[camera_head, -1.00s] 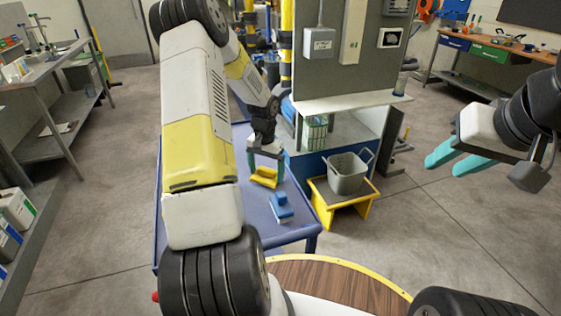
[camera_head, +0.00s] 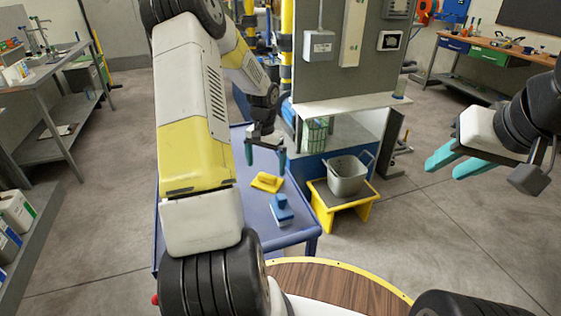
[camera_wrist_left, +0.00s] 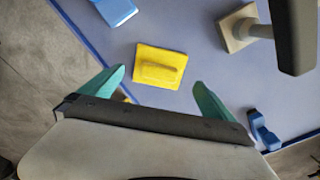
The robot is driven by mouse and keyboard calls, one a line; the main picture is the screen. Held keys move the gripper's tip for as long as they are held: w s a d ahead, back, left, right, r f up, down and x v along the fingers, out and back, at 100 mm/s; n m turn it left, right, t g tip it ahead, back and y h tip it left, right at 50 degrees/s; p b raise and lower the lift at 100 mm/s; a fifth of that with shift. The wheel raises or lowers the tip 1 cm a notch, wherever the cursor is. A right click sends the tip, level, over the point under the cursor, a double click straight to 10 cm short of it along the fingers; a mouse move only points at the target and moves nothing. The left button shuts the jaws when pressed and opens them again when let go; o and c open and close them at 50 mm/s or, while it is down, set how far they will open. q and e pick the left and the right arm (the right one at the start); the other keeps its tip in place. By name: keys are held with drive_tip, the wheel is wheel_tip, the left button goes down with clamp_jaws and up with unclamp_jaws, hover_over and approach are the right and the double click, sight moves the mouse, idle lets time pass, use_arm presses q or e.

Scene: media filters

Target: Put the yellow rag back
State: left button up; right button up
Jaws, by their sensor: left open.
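The yellow rag (camera_head: 267,182) lies flat on the blue table (camera_head: 256,213), with a raised ridge on top. It also shows in the left wrist view (camera_wrist_left: 159,66), ahead of the fingertips. My left gripper (camera_head: 265,157) is open and empty above and slightly behind the rag, its teal fingers apart from it. In the left wrist view my left gripper's fingers (camera_wrist_left: 157,78) are spread wide. My right gripper (camera_head: 452,164) is at the right over the floor, teal fingers apart with nothing between them.
A blue block-like item (camera_head: 282,210) lies on the table in front of the rag. A grey bin (camera_head: 347,176) stands on a yellow stool (camera_head: 326,206) to the right. In the left wrist view a post on a beige base (camera_wrist_left: 238,28) stands near the rag.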

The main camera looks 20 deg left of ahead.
use_arm(q)
wheel_tip(320, 180, up, 6)
wheel_tip(320, 180, up, 8)
drive_tip(key=t, duration=0.1)
hover_over(267, 176)
drive_tip(key=s+d, duration=0.3)
drive_tip(key=s+d+r+t, duration=0.2)
drive_tip(key=s+d+r, duration=0.2)
drive_tip(key=s+r, duration=0.35)
drive_tip(key=s+d+r+t, duration=0.1)
drive_tip(key=s+d+r, duration=0.1)
drive_tip(key=s, duration=0.3)
drive_tip(key=s+d+r+t+h, duration=0.1)
drive_tip(key=s+d+r, duration=0.1)
drive_tip(key=s, duration=0.2)
drive_tip(key=s+d+r+n+t+h, duration=0.1)
drive_tip(key=s+d+r, duration=0.1)
drive_tip(key=s, duration=0.3)
drive_tip(key=shift+s+d, duration=0.35)
drive_tip(key=shift+d, duration=0.1)
